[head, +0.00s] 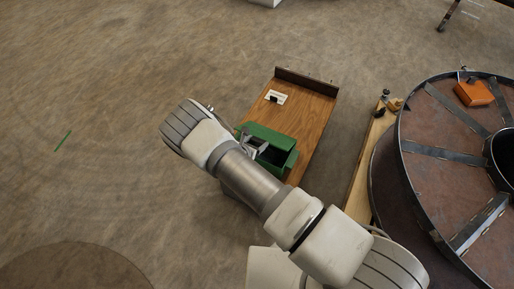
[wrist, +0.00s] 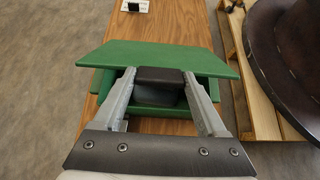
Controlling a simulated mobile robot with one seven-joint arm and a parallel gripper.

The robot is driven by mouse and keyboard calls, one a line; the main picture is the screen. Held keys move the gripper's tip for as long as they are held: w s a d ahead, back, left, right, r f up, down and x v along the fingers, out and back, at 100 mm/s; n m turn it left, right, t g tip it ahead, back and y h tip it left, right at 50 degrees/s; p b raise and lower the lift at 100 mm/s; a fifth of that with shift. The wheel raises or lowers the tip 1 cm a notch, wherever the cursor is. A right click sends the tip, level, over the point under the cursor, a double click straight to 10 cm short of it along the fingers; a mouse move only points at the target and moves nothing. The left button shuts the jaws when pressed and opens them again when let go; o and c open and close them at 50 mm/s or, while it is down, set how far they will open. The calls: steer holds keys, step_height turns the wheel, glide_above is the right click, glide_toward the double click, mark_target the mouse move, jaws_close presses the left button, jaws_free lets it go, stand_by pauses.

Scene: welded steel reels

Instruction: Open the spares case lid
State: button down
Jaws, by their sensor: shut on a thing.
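The green spares case (head: 289,160) sits on the wooden bench top in the head view, partly hidden by my arm. A dark opening shows in it. In the wrist view its green lid (wrist: 112,56) lies across the middle, tilted and raised from the green body (wrist: 98,83), with a dark gap below. My gripper (wrist: 160,75) is shut on a dark block-like handle (wrist: 160,76) at the lid's near edge. In the head view only a little of my gripper (head: 257,146) shows beside my forearm.
The wooden bench (head: 308,110) has a raised back edge and a small white plate with a black part (head: 275,97). A large steel reel (head: 425,125) stands at the right, with an orange item (head: 473,93) on it. A pale wooden plank (head: 362,180) lies between. Floor at left is open.

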mark_target(263, 137)
steer(key=w+r+g+p, duration=0.1)
steer(key=w+d+r+g+y, duration=0.1)
steer(key=r, duration=0.1)
steer(key=shift+w+r+p, duration=0.2)
steer(key=shift+w+p, duration=0.15)
steer(key=shift+p, duration=0.05)
steer(key=shift+w+d+r+g+y+p, duration=0.15)
steer(key=shift+w+d+r+g+p, duration=0.15)
steer(key=shift+w+r+g, duration=0.25)
steer(key=shift+w+d+r+g+y+p, duration=0.15)
steer(key=shift+w+d+r+g+p, duration=0.15)
steer(key=shift+w, duration=0.3)
steer(key=w+d+r, duration=0.2)
steer(key=w, duration=0.4)
steer(key=shift+w+d+r, duration=0.25)
steer(key=shift+w+r, duration=0.1)
steer(key=shift+r, duration=0.05)
steer(key=shift+s+a+f, duration=0.1)
steer(key=shift+s+f, duration=0.05)
steer(key=shift+s, duration=0.05)
jaws_free()
